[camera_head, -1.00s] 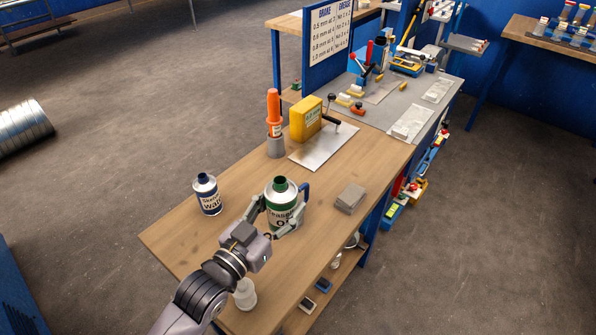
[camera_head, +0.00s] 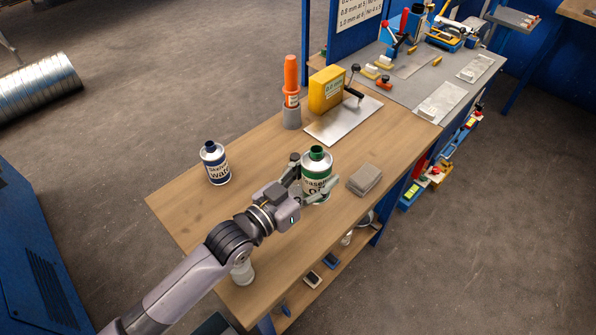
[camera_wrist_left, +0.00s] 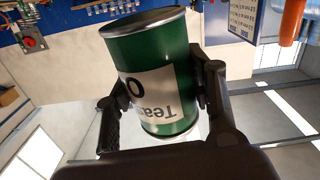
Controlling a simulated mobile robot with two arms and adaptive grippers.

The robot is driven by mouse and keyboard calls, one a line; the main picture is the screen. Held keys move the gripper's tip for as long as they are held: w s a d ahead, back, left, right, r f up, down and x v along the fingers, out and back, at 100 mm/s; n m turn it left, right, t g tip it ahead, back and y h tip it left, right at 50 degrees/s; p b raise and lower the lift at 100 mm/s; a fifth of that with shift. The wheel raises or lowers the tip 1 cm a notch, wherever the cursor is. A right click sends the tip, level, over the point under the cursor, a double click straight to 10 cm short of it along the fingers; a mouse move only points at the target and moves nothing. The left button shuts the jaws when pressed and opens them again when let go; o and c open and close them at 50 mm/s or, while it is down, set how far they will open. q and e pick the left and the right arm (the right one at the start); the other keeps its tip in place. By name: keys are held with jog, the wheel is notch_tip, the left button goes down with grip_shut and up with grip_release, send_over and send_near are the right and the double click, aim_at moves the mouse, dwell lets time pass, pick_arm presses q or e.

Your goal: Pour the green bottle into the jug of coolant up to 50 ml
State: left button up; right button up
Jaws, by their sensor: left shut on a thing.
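The green bottle (camera_head: 317,170) has a dark green cap, a silvery top and a white label. It looks roughly upright in the head view. My left gripper (camera_head: 313,178) is shut around its sides, near the front right part of the workbench. In the left wrist view the bottle (camera_wrist_left: 160,65) lies between the two dark fingers (camera_wrist_left: 160,105), with its flat silver-rimmed end towards the top of the picture. I cannot tell whether it touches the bench. I cannot make out the jug of coolant; the bottle and gripper may hide it. My right gripper is not in view.
A blue-and-white can (camera_head: 215,164) stands left on the wooden bench (camera_head: 265,155). A grey block (camera_head: 365,179) lies right of the bottle. An orange tube (camera_head: 291,85), a yellow container (camera_head: 326,90) and a metal plate (camera_head: 343,121) are farther back. A pale cylinder (camera_head: 242,270) stands below my arm.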

pick_arm(q)
jog(key=shift+a+f+n, duration=0.15)
jog(key=shift+a+n, duration=0.1)
jog(key=shift+n, duration=0.25)
jog(key=shift+w+n, duration=0.15)
jog(key=shift+n, duration=0.25)
jog(key=shift+w, duration=0.15)
jog(key=shift+n+g+p, duration=0.35)
jog(key=shift+n+g, duration=0.05)
jog(key=shift+n, duration=0.3)
jog(key=shift+w+a+n+y, duration=0.15)
jog(key=shift+a+n+y, duration=0.15)
jog(key=shift+n, duration=0.1)
jog(key=shift+w+d+n+g, duration=0.1)
jog(key=shift+w+n+g, duration=0.25)
jog(key=shift+n, duration=0.25)
jog(key=shift+a+n, duration=0.2)
jog(key=shift+n, duration=0.2)
jog(key=shift+a, duration=0.1)
jog(key=shift+d+n+g, duration=0.25)
jog(key=shift+n+g, duration=0.05)
jog(key=shift+g, duration=0.05)
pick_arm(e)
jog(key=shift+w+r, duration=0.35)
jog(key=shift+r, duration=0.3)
pick_arm(q)
jog(key=shift+a, duration=0.2)
